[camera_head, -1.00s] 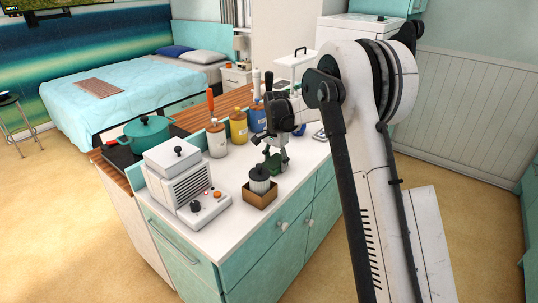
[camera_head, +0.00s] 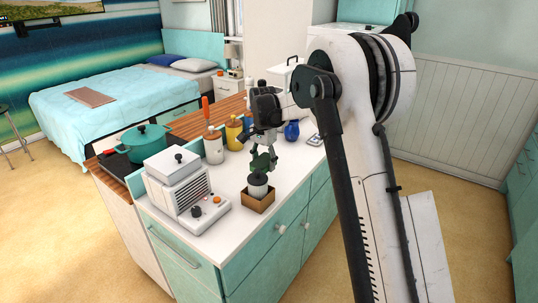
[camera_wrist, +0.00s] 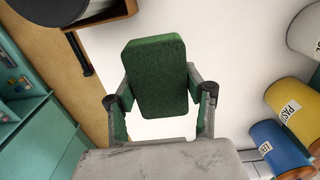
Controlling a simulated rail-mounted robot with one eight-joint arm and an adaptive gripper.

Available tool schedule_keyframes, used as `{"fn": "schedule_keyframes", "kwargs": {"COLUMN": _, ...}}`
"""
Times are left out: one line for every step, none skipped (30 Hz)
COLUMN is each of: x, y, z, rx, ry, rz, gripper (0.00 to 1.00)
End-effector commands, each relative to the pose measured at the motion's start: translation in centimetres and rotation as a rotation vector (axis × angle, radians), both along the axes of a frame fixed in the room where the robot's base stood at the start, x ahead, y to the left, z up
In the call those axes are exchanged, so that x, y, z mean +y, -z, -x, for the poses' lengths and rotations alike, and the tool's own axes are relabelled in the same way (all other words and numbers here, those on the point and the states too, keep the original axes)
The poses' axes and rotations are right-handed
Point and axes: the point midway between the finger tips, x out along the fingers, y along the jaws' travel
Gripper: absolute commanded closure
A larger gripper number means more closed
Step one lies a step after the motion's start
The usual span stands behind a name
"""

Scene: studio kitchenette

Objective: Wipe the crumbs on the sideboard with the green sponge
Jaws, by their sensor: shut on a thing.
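My gripper (camera_head: 263,153) is shut on the green sponge (camera_head: 262,163). In the wrist view the sponge (camera_wrist: 156,76) is a dark green block, gripped by its sides between the two fingers. In the head view it is above the white top of the sideboard (camera_head: 226,244), just behind the lidded canister in the brown box. A gap to the surface cannot be judged. I cannot make out crumbs in either view. The white top (camera_wrist: 222,60) looks bare beyond the sponge.
The brown box (camera_head: 256,202) holds a dark-lidded canister (camera_head: 258,190) close to the sponge. A white appliance (camera_head: 177,183) stands left. A teal pot (camera_head: 145,142) is far left.

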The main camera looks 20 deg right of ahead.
Motion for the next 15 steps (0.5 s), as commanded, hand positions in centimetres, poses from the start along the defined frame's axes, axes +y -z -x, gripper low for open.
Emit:
{"fn": "schedule_keyframes", "kwargs": {"x": 0.0, "y": -0.7, "z": 0.0, "rx": 0.0, "ry": 0.0, "rz": 0.0, "gripper": 0.83}}
{"fn": "schedule_keyframes", "kwargs": {"x": 0.0, "y": -1.0, "z": 0.0, "rx": 0.0, "ry": 0.0, "rz": 0.0, "gripper": 0.83}}
{"fn": "schedule_keyframes", "kwargs": {"x": 0.0, "y": -1.3, "z": 0.0, "rx": 0.0, "ry": 0.0, "rz": 0.0, "gripper": 0.83}}
{"fn": "schedule_keyframes", "kwargs": {"x": 0.0, "y": -1.6, "z": 0.0, "rx": 0.0, "ry": 0.0, "rz": 0.0, "gripper": 0.83}}
{"fn": "schedule_keyframes", "kwargs": {"x": 0.0, "y": -1.9, "z": 0.0, "rx": 0.0, "ry": 0.0, "rz": 0.0, "gripper": 0.83}}
{"fn": "schedule_keyframes", "kwargs": {"x": 0.0, "y": -2.2, "z": 0.0, "rx": 0.0, "ry": 0.0, "rz": 0.0, "gripper": 0.83}}
{"fn": "schedule_keyframes", "kwargs": {"x": 0.0, "y": -2.5, "z": 0.0, "rx": 0.0, "ry": 0.0, "rz": 0.0, "gripper": 0.83}}
{"fn": "schedule_keyframes", "kwargs": {"x": -0.1, "y": -2.7, "z": 0.0, "rx": 0.0, "ry": 0.0, "rz": 0.0, "gripper": 0.83}}
{"fn": "schedule_keyframes", "kwargs": {"x": -0.1, "y": -3.0, "z": 0.0, "rx": 0.0, "ry": 0.001, "rz": 0.0, "gripper": 0.83}}
{"fn": "schedule_keyframes", "kwargs": {"x": -0.1, "y": -3.1, "z": 0.0, "rx": 0.0, "ry": 0.001, "rz": 0.0, "gripper": 0.83}}
{"fn": "schedule_keyframes", "kwargs": {"x": -0.1, "y": -3.3, "z": 0.0, "rx": 0.0, "ry": 0.001, "rz": 0.0, "gripper": 0.83}}
{"fn": "schedule_keyframes", "kwargs": {"x": -0.1, "y": -3.4, "z": 0.0, "rx": 0.0, "ry": 0.001, "rz": 0.0, "gripper": 0.83}}
{"fn": "schedule_keyframes", "kwargs": {"x": -0.1, "y": -3.4, "z": 0.0, "rx": 0.0, "ry": 0.001, "rz": 0.0, "gripper": 0.83}}
{"fn": "schedule_keyframes", "kwargs": {"x": -0.1, "y": -3.4, "z": 0.0, "rx": 0.0, "ry": 0.001, "rz": 0.0, "gripper": 0.83}}
{"fn": "schedule_keyframes", "kwargs": {"x": -0.1, "y": -3.4, "z": 0.0, "rx": 0.0, "ry": 0.001, "rz": 0.0, "gripper": 0.83}}
